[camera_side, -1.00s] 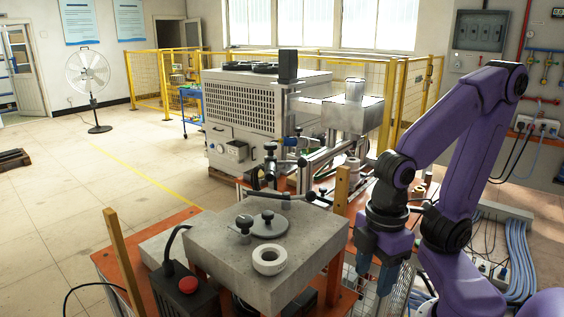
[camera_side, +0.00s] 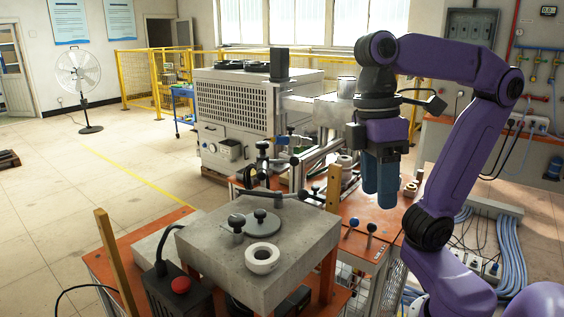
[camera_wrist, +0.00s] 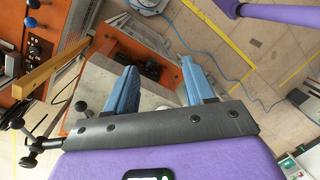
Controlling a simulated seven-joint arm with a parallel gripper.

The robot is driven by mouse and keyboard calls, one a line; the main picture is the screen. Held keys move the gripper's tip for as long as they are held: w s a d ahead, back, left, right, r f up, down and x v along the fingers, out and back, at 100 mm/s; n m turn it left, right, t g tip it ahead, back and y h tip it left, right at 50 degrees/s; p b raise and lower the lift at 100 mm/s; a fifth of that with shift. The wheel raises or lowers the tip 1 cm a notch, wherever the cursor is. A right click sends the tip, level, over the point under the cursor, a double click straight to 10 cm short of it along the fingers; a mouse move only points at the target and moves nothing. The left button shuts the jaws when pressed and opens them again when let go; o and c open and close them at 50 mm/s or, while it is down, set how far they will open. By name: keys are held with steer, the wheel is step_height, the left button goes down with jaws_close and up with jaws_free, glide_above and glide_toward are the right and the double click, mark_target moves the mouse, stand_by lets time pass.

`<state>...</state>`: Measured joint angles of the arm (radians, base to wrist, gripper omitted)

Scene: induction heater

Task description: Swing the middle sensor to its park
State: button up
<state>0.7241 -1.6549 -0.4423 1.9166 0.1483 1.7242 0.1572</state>
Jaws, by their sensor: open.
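My gripper (camera_side: 380,180) hangs fingers down, right of the grey block, in the side view. In the wrist view its two blue fingers (camera_wrist: 158,78) are apart with nothing between them. Blue knobs also show in the wrist view (camera_wrist: 30,22). A jointed black stand arm (camera_side: 263,160) rises behind the grey block. I cannot tell which of these parts is the middle sensor.
The grey block (camera_side: 290,262) carries a white ring (camera_side: 262,257) and a round disc (camera_side: 262,223). A wooden post (camera_side: 334,190) stands between the block and my gripper. A red-button box (camera_side: 180,286) is at the front left. Cables (camera_side: 485,230) lie at the right.

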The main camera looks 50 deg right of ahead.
steer(key=w+d+m+t+y, duration=0.3)
steer(key=w+d+m+y, duration=0.1)
steer(key=m, duration=0.6)
steer(key=w+d+m+t+y, duration=0.3)
steer(key=w+d+m+y, duration=0.2)
steer(key=m, duration=0.5)
steer(key=w+d+m+t+y, duration=0.2)
steer(key=w+d+m+y, duration=0.2)
steer(key=w+d+m, duration=0.3)
steer(key=shift+w+r+m+t+y, duration=0.2)
steer(key=shift+w+m, duration=0.1)
steer(key=shift+m, duration=0.7)
steer(key=shift+w+r+m+t+y, duration=0.1)
steer(key=shift+w+m+t+y, duration=0.15)
steer(key=shift+m, duration=0.75)
steer(key=d+m+t+h, duration=0.3)
steer(key=d+m+t, duration=0.4)
steer(key=d, duration=0.4)
glide_toward(289, 161)
steer(key=x, duration=1.2)
steer(key=shift+d+f, duration=0.1)
steer(key=shift+d, duration=0.1)
